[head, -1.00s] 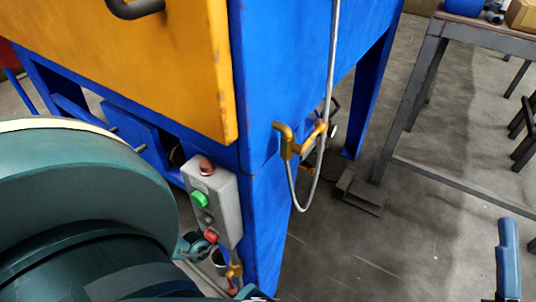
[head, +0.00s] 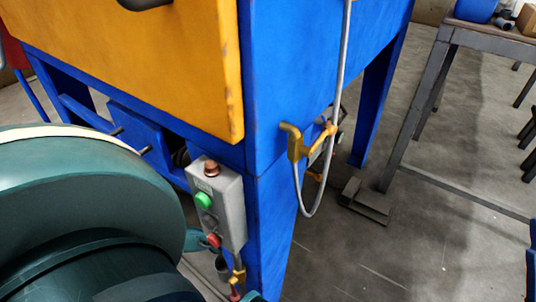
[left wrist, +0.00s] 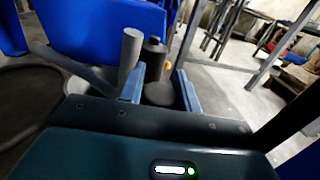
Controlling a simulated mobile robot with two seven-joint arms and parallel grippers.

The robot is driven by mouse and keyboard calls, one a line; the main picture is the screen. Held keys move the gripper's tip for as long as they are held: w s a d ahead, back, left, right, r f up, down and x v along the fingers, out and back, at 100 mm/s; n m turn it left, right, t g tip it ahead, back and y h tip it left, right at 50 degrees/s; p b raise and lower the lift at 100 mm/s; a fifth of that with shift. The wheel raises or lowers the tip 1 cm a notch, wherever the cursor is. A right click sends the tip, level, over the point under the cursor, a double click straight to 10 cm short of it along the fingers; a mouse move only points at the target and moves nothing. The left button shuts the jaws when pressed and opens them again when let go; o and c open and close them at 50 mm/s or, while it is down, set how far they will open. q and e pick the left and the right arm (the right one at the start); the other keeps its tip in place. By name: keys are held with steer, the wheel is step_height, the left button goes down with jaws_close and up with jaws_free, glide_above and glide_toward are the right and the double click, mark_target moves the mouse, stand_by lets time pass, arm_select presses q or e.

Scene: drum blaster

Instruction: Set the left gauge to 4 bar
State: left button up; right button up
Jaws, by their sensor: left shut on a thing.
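In the left wrist view my left gripper (left wrist: 160,92) is shut on a dark round knob (left wrist: 160,94), with one blue-grey finger on each side. A black cylindrical part (left wrist: 154,52) rises just behind the knob. In the head view my large green left arm covers the lower left and hides the gripper's fingertips. A small dark cup-shaped part (head: 223,264) and brass fittings (head: 237,276) show low beside the blue leg. I cannot make out a gauge face or needle in either view. My right gripper cannot be made out.
A grey control box (head: 217,205) with green and red buttons hangs by the blue machine leg (head: 270,235). A grey workbench (head: 490,38) stands at the right.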

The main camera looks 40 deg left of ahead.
arm_select(q)
steer(key=c, duration=0.4)
steer(key=shift+o, duration=0.2)
steer(key=shift+h, duration=0.3)
steer(key=shift+m+h, duration=0.7)
steer(key=shift+h, duration=0.1)
steer(key=m+g+h, duration=0.1)
steer(key=m+h, duration=0.1)
steer(key=h, duration=0.1)
steer(key=shift+d, duration=0.15)
steer(key=shift+s+d+m+g+h, duration=0.1)
steer(key=shift+d+m+g+h, duration=0.1)
steer(key=shift+m+g+h, duration=0.9)
steer(key=shift+s+d+m+g+h, duration=0.15)
steer(key=shift+m+g+h, duration=0.15)
steer(key=shift+m+h, duration=0.85)
steer(key=shift+n+h, duration=0.25)
steer(key=shift+h, duration=0.3)
steer(key=shift+w, duration=0.1)
steer(key=o, duration=1)
steer(key=shift+c, duration=0.2)
